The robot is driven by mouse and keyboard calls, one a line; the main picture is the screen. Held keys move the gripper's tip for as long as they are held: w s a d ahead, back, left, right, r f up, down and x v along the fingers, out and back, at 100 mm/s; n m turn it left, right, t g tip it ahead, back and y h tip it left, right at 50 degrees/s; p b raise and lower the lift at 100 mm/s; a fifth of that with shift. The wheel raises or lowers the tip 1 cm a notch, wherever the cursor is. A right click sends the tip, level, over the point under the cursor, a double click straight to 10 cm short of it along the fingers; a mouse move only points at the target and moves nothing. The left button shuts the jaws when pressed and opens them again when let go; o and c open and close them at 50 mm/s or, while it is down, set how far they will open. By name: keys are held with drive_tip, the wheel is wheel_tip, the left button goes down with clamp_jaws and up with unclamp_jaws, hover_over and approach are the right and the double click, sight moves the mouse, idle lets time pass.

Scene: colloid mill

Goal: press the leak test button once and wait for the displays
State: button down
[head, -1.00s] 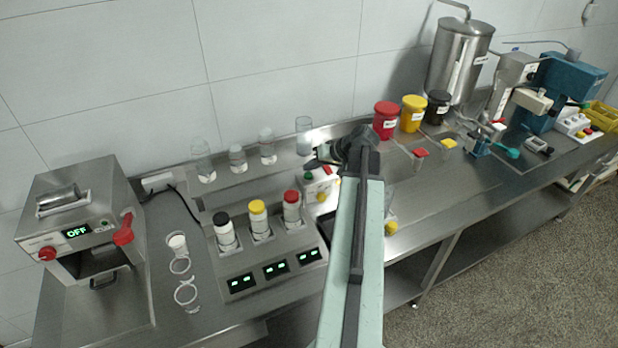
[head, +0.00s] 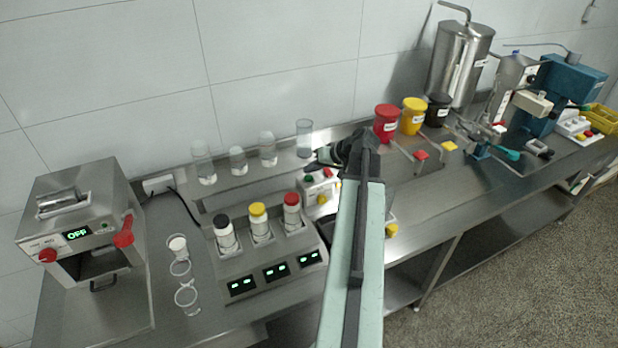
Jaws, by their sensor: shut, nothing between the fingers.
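A small white control box (head: 319,190) stands right of the bottle station, with a green button (head: 309,178), a red button (head: 328,172) and a yellow knob (head: 322,199). I cannot read which is the leak test button. My gripper (head: 314,161) is shut and empty, just above and behind the box, apart from the buttons as far as I can tell. Its fingertips are small and partly unclear. Three dark displays (head: 275,271) on the station's front show short green marks like dashes. Three bottles with black (head: 222,220), yellow (head: 258,209) and red (head: 291,199) caps stand in the station.
Several clear glass containers (head: 238,160) stand on the rear shelf, one close to my gripper. Red (head: 387,122), yellow (head: 413,116) and black (head: 438,109) pots stand to the right. A steel machine (head: 80,250) reading OFF is at left. My arm hides some of the bench.

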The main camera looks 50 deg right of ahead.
sight(311, 178)
idle(0.8)
drive_tip(key=shift+f+b, duration=0.45)
drive_tip(key=shift+f+b, duration=0.5)
idle(0.4)
drive_tip(key=shift+r, duration=0.15)
drive_tip(key=shift+r+p, duration=0.85)
drive_tip(key=shift+p, duration=0.15)
wheel_tip(311, 178, up, 5)
drive_tip(key=p, duration=0.5)
drive_tip(key=shift+r, duration=0.1)
